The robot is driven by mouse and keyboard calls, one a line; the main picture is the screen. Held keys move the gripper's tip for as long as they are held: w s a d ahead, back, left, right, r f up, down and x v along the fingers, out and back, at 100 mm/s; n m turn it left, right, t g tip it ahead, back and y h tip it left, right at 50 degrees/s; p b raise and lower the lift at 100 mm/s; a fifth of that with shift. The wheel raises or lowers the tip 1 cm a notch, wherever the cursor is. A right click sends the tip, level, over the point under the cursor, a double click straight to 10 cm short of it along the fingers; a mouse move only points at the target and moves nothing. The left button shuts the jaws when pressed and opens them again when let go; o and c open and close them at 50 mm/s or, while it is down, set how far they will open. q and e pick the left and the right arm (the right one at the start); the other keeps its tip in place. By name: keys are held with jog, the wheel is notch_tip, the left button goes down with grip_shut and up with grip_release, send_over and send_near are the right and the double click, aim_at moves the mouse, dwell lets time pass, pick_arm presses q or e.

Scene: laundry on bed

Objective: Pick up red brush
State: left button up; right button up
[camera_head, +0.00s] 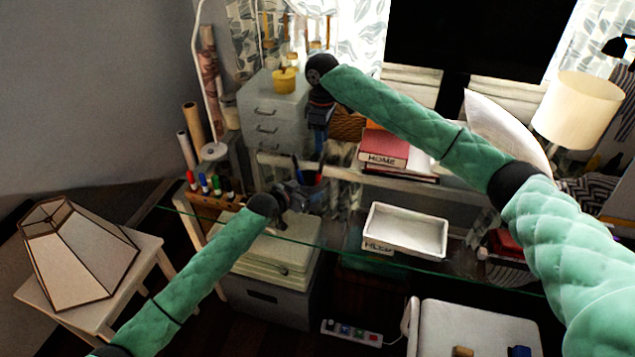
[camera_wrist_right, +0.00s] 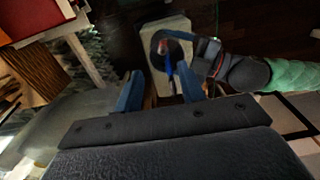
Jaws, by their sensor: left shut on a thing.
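A dark round cup (camera_head: 313,190) stands above the glass desk in the head view, with a red brush (camera_head: 321,168) and a blue one (camera_head: 297,170) sticking up. My left gripper (camera_head: 300,197) is shut on this cup's side. In the right wrist view the cup (camera_wrist_right: 178,44) shows from above, with the red brush tip (camera_wrist_right: 162,47) and a blue shaft in it. My right gripper (camera_head: 319,143) is above the cup, pointing down. In its wrist view the fingers (camera_wrist_right: 158,92) are apart, with nothing between them. The brushes' lower ends are hidden.
A white tray (camera_head: 405,230) sits on the glass desk (camera_head: 350,257) to the right. Several markers (camera_head: 204,183) stand in a rack on the left. A grey drawer unit (camera_head: 268,112) and a red book (camera_head: 384,147) are behind. A lamp (camera_head: 75,250) stands at far left.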

aim_at(322, 160)
notch_tip(322, 160, down, 6)
jog(key=shift+f, duration=0.25)
jog(key=shift+s+a+f, duration=0.1)
jog(key=shift+s+f, duration=0.1)
jog(key=shift+f, duration=1.15)
jog(key=shift+s+a+f, duration=0.1)
jog(key=shift+s+f, duration=0.05)
jog(key=shift+f, duration=1.15)
grip_shut()
